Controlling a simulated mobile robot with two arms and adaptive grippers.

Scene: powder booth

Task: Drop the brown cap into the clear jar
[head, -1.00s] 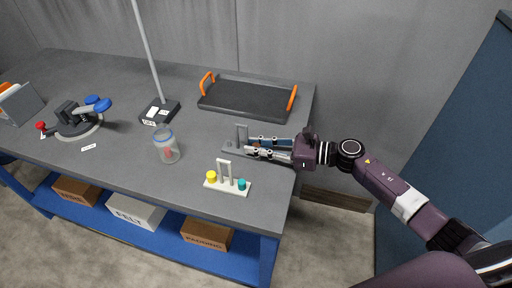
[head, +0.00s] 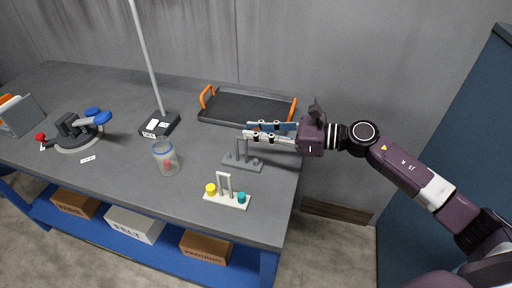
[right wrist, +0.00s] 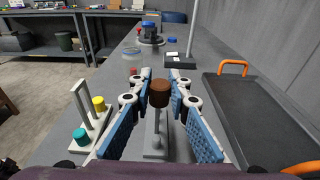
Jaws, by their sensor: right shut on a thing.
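The brown cap (right wrist: 159,93) is between the fingertips of my right gripper (right wrist: 160,92) in the right wrist view. The blue-padded fingers are shut on it. In the head view my right gripper (head: 250,132) is above the grey stand, and the fingers mostly hide the cap. The clear jar (head: 166,160) with a blue rim stands upright on the table, left of the gripper. Something red lies inside it. My left gripper is not in view.
The grey stand (head: 243,164) with an upright post is below my right gripper. A white stand (head: 228,201) holds a yellow cap (head: 211,189) and a teal cap (head: 241,198). A black tray (head: 245,107) with orange handles lies behind. A pole on a black base (head: 160,124) rises behind the jar.

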